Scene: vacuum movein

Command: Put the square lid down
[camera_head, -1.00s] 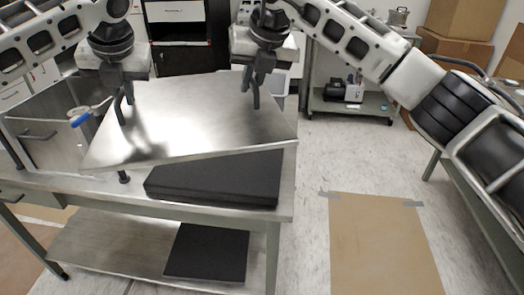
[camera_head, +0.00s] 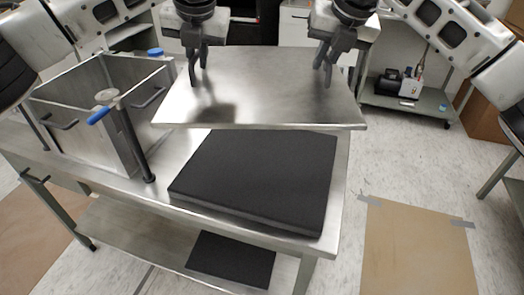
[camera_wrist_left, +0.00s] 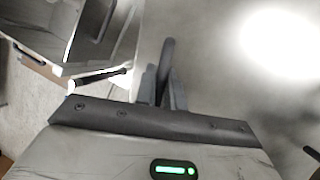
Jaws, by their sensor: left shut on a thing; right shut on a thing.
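The square lid (camera_head: 265,95) is a flat, shiny metal plate. It is held roughly level above the far part of the bench, clear of the black pad. My left gripper (camera_head: 197,72) is shut on the lid's left handle, and my right gripper (camera_head: 325,72) is shut on its right handle. The handles are mostly hidden by the fingers. In the left wrist view, the left gripper (camera_wrist_left: 165,85) is shut on a dark handle bar, with the lid's bright surface (camera_wrist_left: 225,75) filling the right side.
A thick black pad (camera_head: 260,175) lies on the metal bench (camera_head: 165,200), below and in front of the lid. An open metal box (camera_head: 85,120) with handles and blue-knobbed clamps (camera_head: 100,115) stands left. Another black pad (camera_head: 232,258) lies on the lower shelf.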

